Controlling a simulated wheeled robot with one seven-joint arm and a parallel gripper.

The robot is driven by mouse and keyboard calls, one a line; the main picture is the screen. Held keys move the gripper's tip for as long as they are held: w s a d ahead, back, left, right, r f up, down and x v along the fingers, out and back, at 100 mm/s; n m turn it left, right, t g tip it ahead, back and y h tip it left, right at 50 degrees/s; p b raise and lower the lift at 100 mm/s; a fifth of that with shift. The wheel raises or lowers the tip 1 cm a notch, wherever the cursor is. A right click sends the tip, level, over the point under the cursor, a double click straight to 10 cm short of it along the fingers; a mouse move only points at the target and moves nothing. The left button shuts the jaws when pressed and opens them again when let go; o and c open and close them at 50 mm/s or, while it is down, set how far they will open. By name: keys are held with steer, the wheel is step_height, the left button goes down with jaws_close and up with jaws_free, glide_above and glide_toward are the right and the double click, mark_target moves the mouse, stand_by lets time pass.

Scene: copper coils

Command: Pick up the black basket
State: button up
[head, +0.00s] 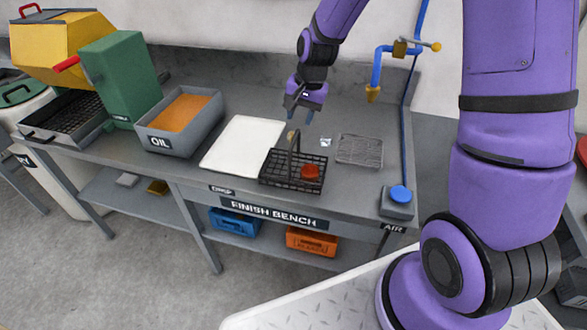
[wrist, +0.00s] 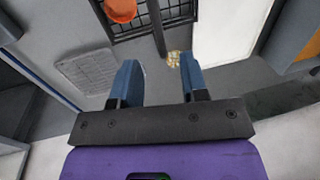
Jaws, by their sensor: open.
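My gripper (head: 300,115) is open and empty above the bench, behind the basket. In the wrist view its blue fingers (wrist: 159,64) are apart, with nothing between them. The basket is not touched.
A small gold piece (head: 291,134) lies behind the basket. A wire rack (head: 360,150) is to its right, the white board (head: 238,146) to its left. Further left is the OIL tray (head: 205,117). An AIR pedal (head: 400,194) and blue pipe (head: 404,130) stand at the right end.

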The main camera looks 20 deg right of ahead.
mark_target(295, 137)
steer(key=shift+w+a+f, duration=0.1)
steer(key=shift+a+f, duration=0.15)
steer(key=shift+f, duration=1.15)
steer(key=shift+w+a+f, duration=0.1)
steer(key=shift+a+f, duration=0.15)
steer(key=shift+f, duration=1.1)
steer(key=shift+w+a+f, duration=0.1)
steer(key=shift+a+f, duration=0.15)
steer(key=shift+f, duration=1.15)
jaws_close()
